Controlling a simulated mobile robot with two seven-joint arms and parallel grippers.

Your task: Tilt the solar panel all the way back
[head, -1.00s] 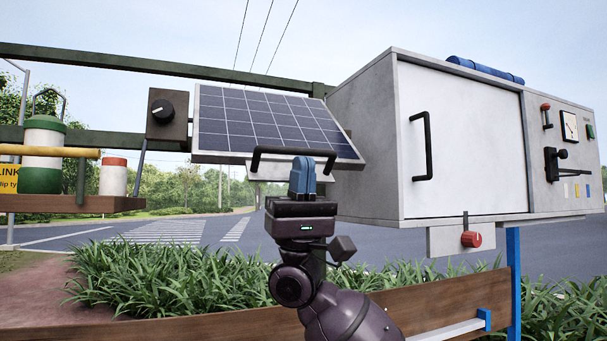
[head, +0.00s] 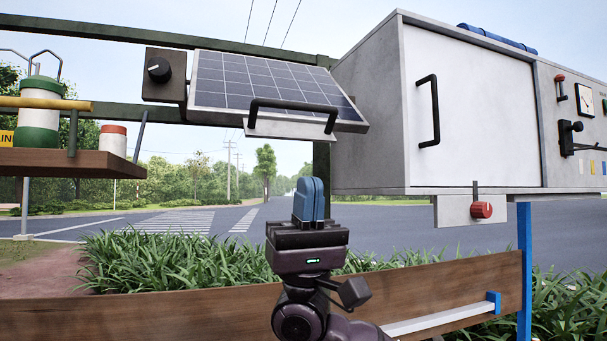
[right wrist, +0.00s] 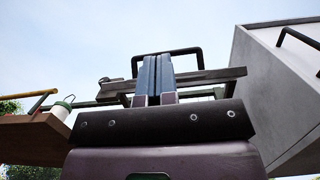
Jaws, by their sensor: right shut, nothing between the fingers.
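The solar panel (head: 265,80) is a blue gridded plate in a pale frame, tilted and seen from below its front edge in the head view. A black bar handle (head: 293,105) stands on a pale plate at its front edge. My right gripper (head: 309,200), with blue fingers, is shut and empty below the handle, apart from it. In the right wrist view the shut fingers (right wrist: 153,77) point up, with the handle (right wrist: 180,51) behind them and the panel edge-on (right wrist: 210,76). My left gripper is in neither view.
A grey cabinet (head: 368,115) with a white door (head: 470,110) stands right of the panel, with a red knob (head: 481,210) below. A black dial box (head: 163,75) is left of the panel. A wooden shelf (head: 60,164) holds canisters at left. A wooden plank (head: 180,312) runs along the front.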

